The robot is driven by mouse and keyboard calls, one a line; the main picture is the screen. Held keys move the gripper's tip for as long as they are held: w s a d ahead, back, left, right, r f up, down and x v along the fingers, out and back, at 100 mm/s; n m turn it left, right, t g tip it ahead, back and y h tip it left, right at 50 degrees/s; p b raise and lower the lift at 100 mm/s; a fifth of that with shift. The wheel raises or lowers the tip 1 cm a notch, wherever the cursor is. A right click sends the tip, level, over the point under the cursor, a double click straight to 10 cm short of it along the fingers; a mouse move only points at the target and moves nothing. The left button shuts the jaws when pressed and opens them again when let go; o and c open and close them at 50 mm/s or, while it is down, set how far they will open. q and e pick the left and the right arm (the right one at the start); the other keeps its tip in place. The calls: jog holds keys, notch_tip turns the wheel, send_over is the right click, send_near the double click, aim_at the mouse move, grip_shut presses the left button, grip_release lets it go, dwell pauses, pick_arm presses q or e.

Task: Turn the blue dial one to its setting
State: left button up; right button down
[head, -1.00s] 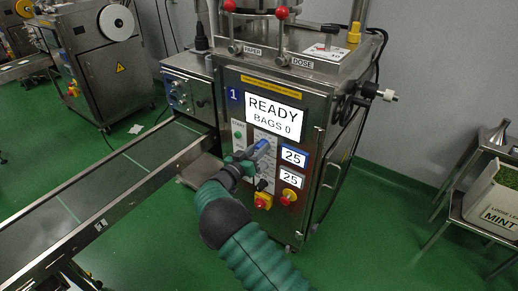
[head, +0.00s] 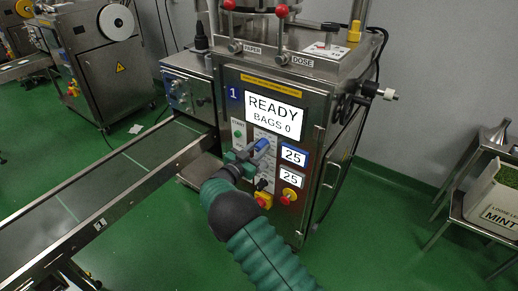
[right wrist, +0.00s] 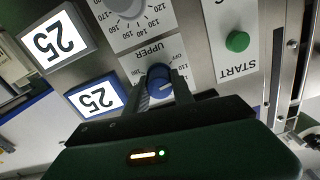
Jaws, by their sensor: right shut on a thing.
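The blue dial (right wrist: 159,82) sits on the machine's front panel, on the white scale plate marked UPPER. My right gripper (right wrist: 163,86) is shut on it, one finger on each side, in the right wrist view. In the head view my right gripper (head: 256,150) reaches the panel from below and hides most of the dial. The blue-framed display (head: 293,155) beside the dial reads 25, and it also shows in the right wrist view (right wrist: 95,98). My left gripper is not in view.
The screen (head: 273,118) reads READY, BAGS 0. A grey dial (right wrist: 126,5) and a second display (head: 290,178) reading 25 are close by. A green START button (right wrist: 237,41) and a red knob on yellow (head: 263,200) are near the gripper. A conveyor (head: 110,180) runs left.

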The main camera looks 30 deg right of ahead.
jog(key=m+b, duration=0.1)
jog(key=m, duration=0.4)
jog(key=shift+f+m+b, duration=0.15)
jog(key=shift+m+b, duration=0.15)
jog(key=shift+b, duration=0.1)
jog(key=m+b, duration=0.2)
jog(key=m, duration=0.2)
jog(key=shift+f, duration=0.15)
jog(key=m+b, duration=0.4)
jog(key=m, duration=0.1)
jog(key=shift+m, duration=0.4)
jog(key=shift+m+b, duration=1.8)
jog(key=c, duration=1.1)
grip_release()
jog(key=shift+d, duration=0.1)
